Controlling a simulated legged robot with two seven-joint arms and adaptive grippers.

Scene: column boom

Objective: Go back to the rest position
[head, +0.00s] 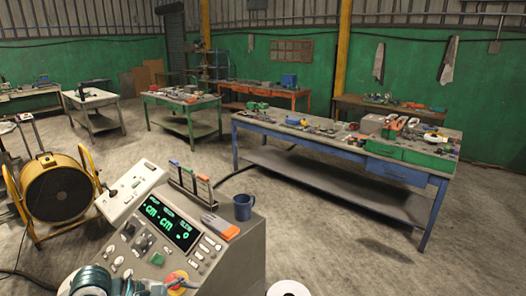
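A teal and grey mechanical part shows at the bottom left edge, over the near corner of the control console (222,262). It looks like my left arm with the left gripper (140,287), cut off by the frame. Its fingers cannot be made out, so I cannot tell whether it is open or shut. No held thing is visible. My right gripper is not in view. A white round part at the bottom centre is cut off, and I cannot tell what it is.
The console carries a green-lit display (167,223), a red-yellow knob (177,281), a blue mug (243,207) and a rack of coloured-handled tools (190,183). A yellow-framed drum fan (58,190) stands left. A cluttered blue workbench (335,190) stands right. Floor at lower right is clear.

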